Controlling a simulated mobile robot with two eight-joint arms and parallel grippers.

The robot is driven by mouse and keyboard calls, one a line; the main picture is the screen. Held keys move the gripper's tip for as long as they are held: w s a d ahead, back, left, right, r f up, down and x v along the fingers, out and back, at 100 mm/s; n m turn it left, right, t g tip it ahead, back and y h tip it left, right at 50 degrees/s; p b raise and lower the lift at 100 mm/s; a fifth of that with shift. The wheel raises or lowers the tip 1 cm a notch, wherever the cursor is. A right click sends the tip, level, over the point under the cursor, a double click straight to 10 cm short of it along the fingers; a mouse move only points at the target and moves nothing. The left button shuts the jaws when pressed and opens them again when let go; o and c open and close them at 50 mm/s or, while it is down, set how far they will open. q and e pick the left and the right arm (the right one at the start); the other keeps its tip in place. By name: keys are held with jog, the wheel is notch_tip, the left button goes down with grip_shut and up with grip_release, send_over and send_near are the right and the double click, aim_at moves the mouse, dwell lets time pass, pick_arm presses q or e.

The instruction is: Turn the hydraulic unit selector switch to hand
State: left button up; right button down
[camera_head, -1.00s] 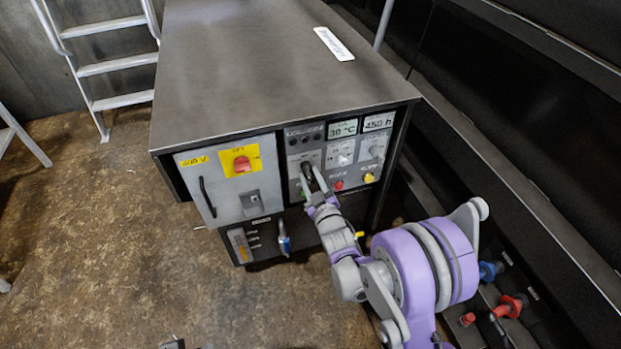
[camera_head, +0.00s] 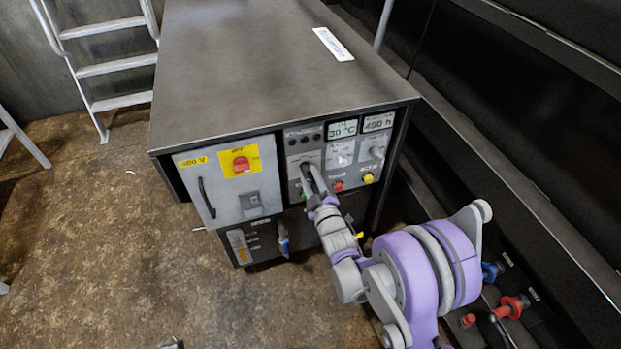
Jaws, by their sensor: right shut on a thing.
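The hydraulic unit (camera_head: 270,60) is a dark grey cabinet with a control panel (camera_head: 308,134) on its front. My right gripper (camera_head: 309,170) is at the left column of this panel, shut on a small selector switch there. The fingers and wrist cover most of the switch, so its pointer position cannot be read. Two more grey knobs show to the right, one at the middle (camera_head: 341,159) and one at the far right (camera_head: 377,153). My left gripper is not clearly in view.
A red rotary switch on a yellow plate (camera_head: 241,164) sits on the left door. A red button (camera_head: 338,186) and a yellow button (camera_head: 368,178) lie close right of my gripper. A ladder (camera_head: 110,65) stands at the back left.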

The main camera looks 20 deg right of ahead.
jog(key=c, duration=0.9)
grip_release()
jog(key=shift+o, duration=0.2)
jog(key=shift+s, duration=0.1)
jog(key=s, duration=1)
jog(key=shift+s+d+p, duration=0.2)
jog(key=shift+s+p, duration=0.15)
